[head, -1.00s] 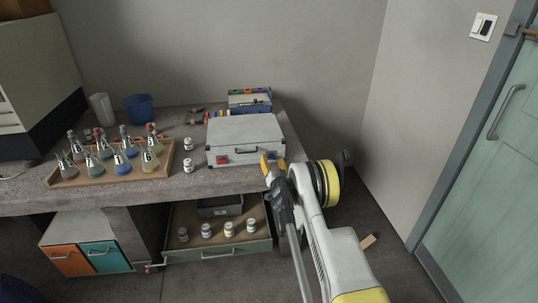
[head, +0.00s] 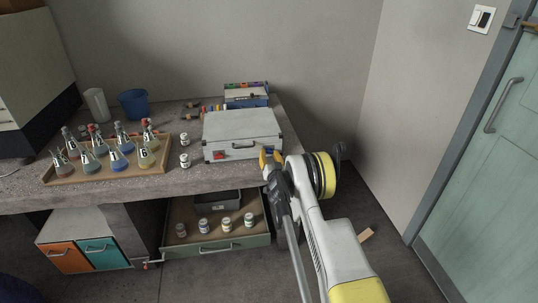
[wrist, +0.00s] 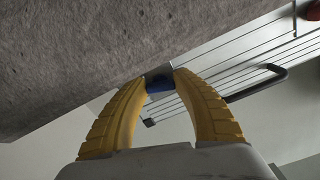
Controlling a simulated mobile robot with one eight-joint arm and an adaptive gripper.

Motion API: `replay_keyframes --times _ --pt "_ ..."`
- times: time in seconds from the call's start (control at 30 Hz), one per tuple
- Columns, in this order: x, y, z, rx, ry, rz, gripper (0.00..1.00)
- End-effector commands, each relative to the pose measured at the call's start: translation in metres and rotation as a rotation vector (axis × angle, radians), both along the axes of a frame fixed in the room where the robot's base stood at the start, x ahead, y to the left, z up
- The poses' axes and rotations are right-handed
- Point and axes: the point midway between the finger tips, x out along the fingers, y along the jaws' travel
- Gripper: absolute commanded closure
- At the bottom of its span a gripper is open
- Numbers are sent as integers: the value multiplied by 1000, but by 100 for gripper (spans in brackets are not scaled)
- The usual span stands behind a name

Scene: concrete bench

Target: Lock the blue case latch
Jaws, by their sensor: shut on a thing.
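The closed silver case (head: 240,124) lies on the bench with its grooved front facing me. A red latch (head: 219,155) is on the left of its front, and a black handle (head: 243,146) is in the middle. My gripper (head: 270,155) is at the right end of that front. In the wrist view its yellow fingers (wrist: 160,78) are shut on the blue latch (wrist: 159,83), which shows between the fingertips. In the head view the fingers mostly hide this latch. The handle (wrist: 257,84) and part of the red latch (wrist: 313,10) also show in the wrist view.
A wooden tray (head: 60,178) of flasks stands on the left of the bench (head: 205,181). Two small jars stand between tray and case. A box (head: 246,96) is behind the case. Below, an open drawer (head: 235,241) holds jars. The floor to the right is mostly clear.

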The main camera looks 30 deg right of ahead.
Motion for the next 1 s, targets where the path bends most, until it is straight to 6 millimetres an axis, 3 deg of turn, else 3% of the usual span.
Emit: replay_keyframes --times 0.3,0.63,0.67,0.7,1.0 --pt "0 -1 0 -273 80 1 96" --pt "0 -1 0 -292 86 0 96" --pt "0 0 0 -292 86 0 57" --pt "0 -1 0 -292 86 0 44" --pt "0 -1 0 -290 85 0 42"
